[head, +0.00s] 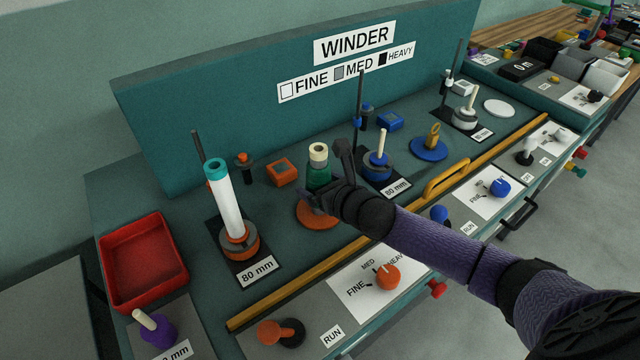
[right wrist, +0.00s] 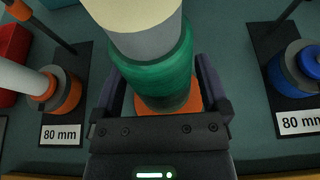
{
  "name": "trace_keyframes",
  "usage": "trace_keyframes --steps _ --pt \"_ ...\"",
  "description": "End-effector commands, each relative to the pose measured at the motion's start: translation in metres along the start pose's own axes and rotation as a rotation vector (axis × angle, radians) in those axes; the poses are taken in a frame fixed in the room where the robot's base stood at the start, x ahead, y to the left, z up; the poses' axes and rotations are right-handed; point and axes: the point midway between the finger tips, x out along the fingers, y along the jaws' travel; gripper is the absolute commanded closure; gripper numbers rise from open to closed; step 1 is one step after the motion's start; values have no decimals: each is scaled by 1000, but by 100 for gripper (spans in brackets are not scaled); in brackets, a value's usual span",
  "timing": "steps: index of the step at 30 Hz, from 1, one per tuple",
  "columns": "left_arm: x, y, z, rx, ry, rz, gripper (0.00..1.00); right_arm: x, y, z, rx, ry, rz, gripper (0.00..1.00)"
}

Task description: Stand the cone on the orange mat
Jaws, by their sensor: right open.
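The cone (head: 319,172), wound in green with a pale top, stands upright over the round orange mat (head: 312,217). Its foot is partly hidden by my right gripper in the head view. My right gripper (head: 333,172) is at the cone's right side, low over the mat. In the right wrist view the green cone (right wrist: 155,75) lies between the two open fingers (right wrist: 162,88), with a gap showing at the right finger. A strip of the orange mat (right wrist: 196,98) shows behind the cone there. My left gripper is not in view.
A tall white tube (head: 227,200) with a teal top stands on the left spindle. A red tray (head: 143,262) is at the far left. An orange block (head: 282,172) sits behind the mat. A blue spindle base (head: 377,168) is to the right. A yellow rail (head: 330,268) runs along the front.

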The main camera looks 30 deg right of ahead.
Motion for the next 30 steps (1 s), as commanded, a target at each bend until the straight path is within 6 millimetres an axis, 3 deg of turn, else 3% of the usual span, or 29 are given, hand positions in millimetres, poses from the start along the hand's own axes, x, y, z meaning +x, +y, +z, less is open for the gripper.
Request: trace_keyframes --steps 5,18,23,30 --pt "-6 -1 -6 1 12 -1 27 -8 0 4 0 0 1 6" --pt "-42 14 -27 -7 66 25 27 -106 0 4 1 2 1 6" --pt "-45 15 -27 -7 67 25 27 -120 0 3 0 0 0 6" --pt "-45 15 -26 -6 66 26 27 -121 0 3 0 -1 0 6"
